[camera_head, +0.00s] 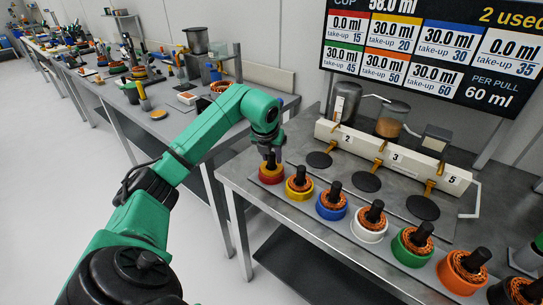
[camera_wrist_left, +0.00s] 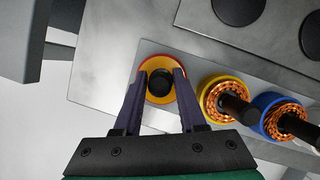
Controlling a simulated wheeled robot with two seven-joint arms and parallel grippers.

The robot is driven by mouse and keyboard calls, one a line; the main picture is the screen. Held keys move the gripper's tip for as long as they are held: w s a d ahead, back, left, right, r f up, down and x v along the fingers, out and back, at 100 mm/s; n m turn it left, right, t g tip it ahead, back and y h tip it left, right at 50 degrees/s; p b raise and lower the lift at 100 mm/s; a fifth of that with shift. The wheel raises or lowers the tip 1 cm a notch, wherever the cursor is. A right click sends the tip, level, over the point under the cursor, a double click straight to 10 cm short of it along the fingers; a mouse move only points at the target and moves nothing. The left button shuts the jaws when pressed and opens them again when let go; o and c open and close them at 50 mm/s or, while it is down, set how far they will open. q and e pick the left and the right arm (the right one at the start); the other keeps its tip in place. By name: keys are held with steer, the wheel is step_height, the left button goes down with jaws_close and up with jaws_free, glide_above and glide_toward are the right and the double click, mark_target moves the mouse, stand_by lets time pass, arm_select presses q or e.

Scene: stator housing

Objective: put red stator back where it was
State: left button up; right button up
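The red stator (camera_head: 271,175), a red ring with yellow inside and a black post, stands upright at the left end of the row on the table. In the left wrist view, the red stator (camera_wrist_left: 146,93) is straight ahead between my fingers. My left gripper (camera_head: 270,155) is at the top of its post, and the left wrist view shows the two fingers (camera_wrist_left: 161,82) on either side of the post, very close to it. I cannot tell whether they touch it. My right gripper is not in view.
Beside it stand a yellow stator (camera_head: 298,188), a blue stator (camera_head: 331,206), a white one (camera_head: 369,229), a green one (camera_head: 411,249) and an orange one (camera_head: 462,276).

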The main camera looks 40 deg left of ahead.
arm_select(q)
steer(key=shift+o, duration=0.6)
steer(key=shift+r, duration=0.1)
steer(key=v, duration=1.2)
steer(key=shift+s, duration=0.1)
